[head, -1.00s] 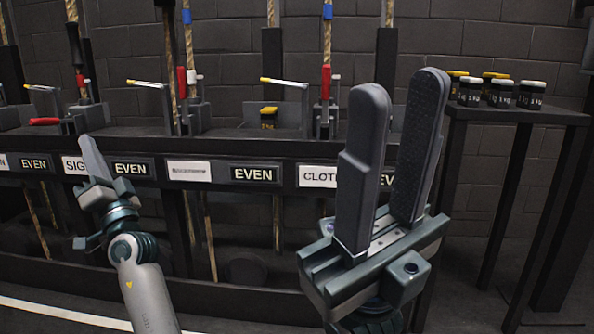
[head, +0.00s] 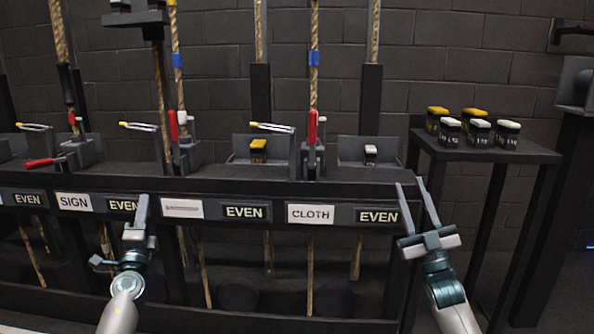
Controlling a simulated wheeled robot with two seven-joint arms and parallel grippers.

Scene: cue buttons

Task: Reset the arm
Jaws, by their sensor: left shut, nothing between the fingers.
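My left gripper (head: 142,207) points up in front of the rack, before the lower label row near the SIGN label (head: 75,202). Its fingers are shut with nothing between them. My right gripper (head: 417,190) stands upright near the right end of the rack, beside the rightmost EVEN label (head: 378,216). Its two fingers are apart in a narrow V and nothing shows between them. Neither gripper appears to touch the rack.
A black rack (head: 240,187) spans the front, with ropes, red-handled levers (head: 312,127) and a CLOTH label (head: 311,214). A side table (head: 540,155) at the right holds several small black blocks with yellow or white tops. A brick wall stands behind.

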